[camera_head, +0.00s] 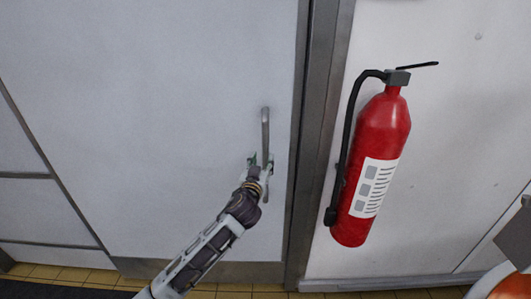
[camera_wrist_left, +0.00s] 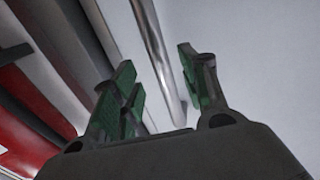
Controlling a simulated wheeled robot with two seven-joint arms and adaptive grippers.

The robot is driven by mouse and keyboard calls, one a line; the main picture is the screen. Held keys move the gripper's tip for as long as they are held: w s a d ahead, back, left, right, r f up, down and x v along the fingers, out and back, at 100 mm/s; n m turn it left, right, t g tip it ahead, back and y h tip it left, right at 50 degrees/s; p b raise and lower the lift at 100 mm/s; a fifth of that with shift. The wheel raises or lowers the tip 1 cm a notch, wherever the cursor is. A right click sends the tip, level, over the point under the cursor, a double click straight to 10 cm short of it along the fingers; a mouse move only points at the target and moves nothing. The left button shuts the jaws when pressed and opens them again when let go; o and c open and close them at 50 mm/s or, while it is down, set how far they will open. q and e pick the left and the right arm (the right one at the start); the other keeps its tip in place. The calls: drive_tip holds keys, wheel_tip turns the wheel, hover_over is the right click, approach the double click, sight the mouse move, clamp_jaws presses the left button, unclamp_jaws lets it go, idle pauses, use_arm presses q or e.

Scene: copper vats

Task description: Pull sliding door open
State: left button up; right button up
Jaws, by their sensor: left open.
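The sliding door (camera_head: 160,110) is a pale grey panel that fills the left and middle of the head view. Its handle (camera_head: 265,128) is a vertical metal bar near the door's right edge. My left gripper (camera_head: 261,160) is at the handle's middle, with the arm coming up from below. In the left wrist view, my left gripper's green-padded fingers (camera_wrist_left: 162,88) are open, and the handle bar (camera_wrist_left: 160,55) runs between them. I cannot tell whether a finger touches it. My right gripper is not in view.
A dark metal frame post (camera_head: 309,150) stands right of the door. A red fire extinguisher (camera_head: 377,140) with a black hose hangs on the white wall just right of the post. Yellow floor tiles (camera_head: 235,288) show along the bottom.

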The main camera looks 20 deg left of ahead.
sight(265, 155)
use_arm(q)
drive_tip(key=shift+w+a+p, duration=0.15)
drive_tip(key=shift+w+p, duration=0.15)
drive_tip(key=shift+w, duration=1.3)
drive_tip(key=shift+w+a+p, duration=0.15)
drive_tip(key=shift+w+p, duration=0.15)
drive_tip(key=shift+w, duration=1.25)
clamp_jaws()
